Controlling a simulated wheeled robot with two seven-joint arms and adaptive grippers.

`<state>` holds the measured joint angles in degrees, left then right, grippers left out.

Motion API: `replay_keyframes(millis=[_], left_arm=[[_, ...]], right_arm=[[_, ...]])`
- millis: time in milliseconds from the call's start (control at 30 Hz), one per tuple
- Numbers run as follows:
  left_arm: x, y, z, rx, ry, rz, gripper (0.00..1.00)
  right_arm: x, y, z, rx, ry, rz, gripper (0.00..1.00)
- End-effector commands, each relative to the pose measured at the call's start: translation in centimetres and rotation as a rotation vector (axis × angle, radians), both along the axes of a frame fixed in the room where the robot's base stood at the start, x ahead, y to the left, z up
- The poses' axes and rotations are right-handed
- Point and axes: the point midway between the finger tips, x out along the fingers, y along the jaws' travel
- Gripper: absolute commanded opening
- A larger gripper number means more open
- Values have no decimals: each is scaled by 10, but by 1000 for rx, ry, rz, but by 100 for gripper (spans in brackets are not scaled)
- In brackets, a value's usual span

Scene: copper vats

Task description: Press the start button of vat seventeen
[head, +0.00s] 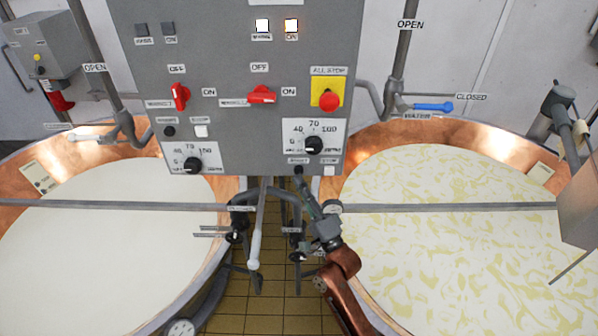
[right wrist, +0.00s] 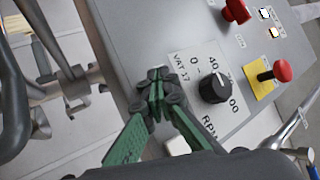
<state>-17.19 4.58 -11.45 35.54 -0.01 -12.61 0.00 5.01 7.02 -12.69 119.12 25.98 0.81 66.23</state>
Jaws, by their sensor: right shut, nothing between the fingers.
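The grey control panel (head: 235,60) hangs between two copper vats. Its lower right dial plate reads VAT 17 in the right wrist view, where the black dial (right wrist: 213,88) shows; the same dial (head: 313,145) is in the head view. Under that plate are a start label (head: 298,161) and a white stop button (head: 330,171), which also shows in the wrist view (right wrist: 178,145). My right gripper (head: 299,174) is shut and empty, its tips at the panel's lower edge just under the start label. The tips (right wrist: 154,76) hide the start button; I cannot tell whether they touch it. My left gripper is not in view.
A red all-stop button (head: 330,101) on yellow sits above the dial. Red switches (head: 262,95) and two lit lamps (head: 277,25) are higher up. Pipes and valve handles (head: 255,245) hang below the panel, close to my right arm. The right vat (head: 372,138) holds yellowish curds.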

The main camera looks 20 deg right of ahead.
Motion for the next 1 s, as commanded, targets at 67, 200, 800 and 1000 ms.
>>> replay_keyframes(millis=[67, 200, 800, 1000], left_arm=[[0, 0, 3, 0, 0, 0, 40], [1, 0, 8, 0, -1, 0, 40], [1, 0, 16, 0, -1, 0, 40], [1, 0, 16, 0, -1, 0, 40]], right_arm=[[-6, 1, 0, 1, 1, 0, 0], [-19, 6, 1, 1, 1, 1, 0], [-47, 13, 0, 1, 0, -1, 0], [-46, 13, 0, 1, 0, 1, 0]])
